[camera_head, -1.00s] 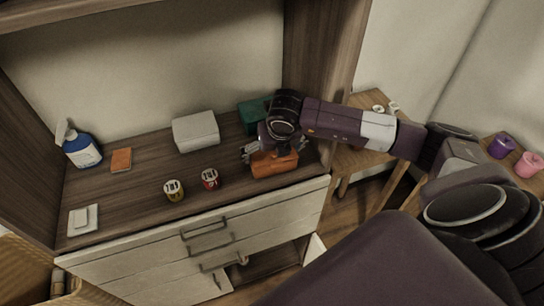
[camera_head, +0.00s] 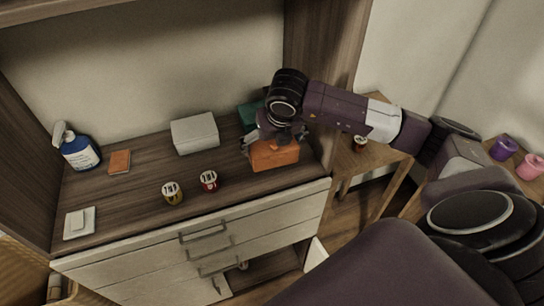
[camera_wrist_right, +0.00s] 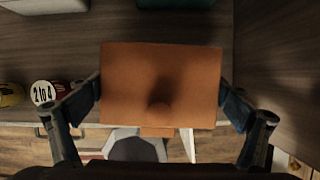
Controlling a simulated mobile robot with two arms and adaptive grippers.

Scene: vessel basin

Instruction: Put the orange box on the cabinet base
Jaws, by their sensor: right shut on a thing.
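The orange box (camera_head: 274,154) is at the right end of the wooden cabinet top (camera_head: 140,196). My right gripper (camera_head: 274,142) comes from above and behind it and is shut on it. In the right wrist view the orange box (camera_wrist_right: 160,85) fills the middle, with a finger of my right gripper (camera_wrist_right: 166,100) at each side. The box looks level. I cannot tell whether its underside touches the wood or is slightly above it. My left gripper is not in view.
A green box (camera_head: 250,116) stands behind my gripper, a grey box (camera_head: 195,133) left of it. A red can (camera_head: 209,181) and a yellow can (camera_head: 172,193) stand near the front. A blue bottle (camera_head: 79,151) and small orange item (camera_head: 119,161) are farther left. Drawers lie below.

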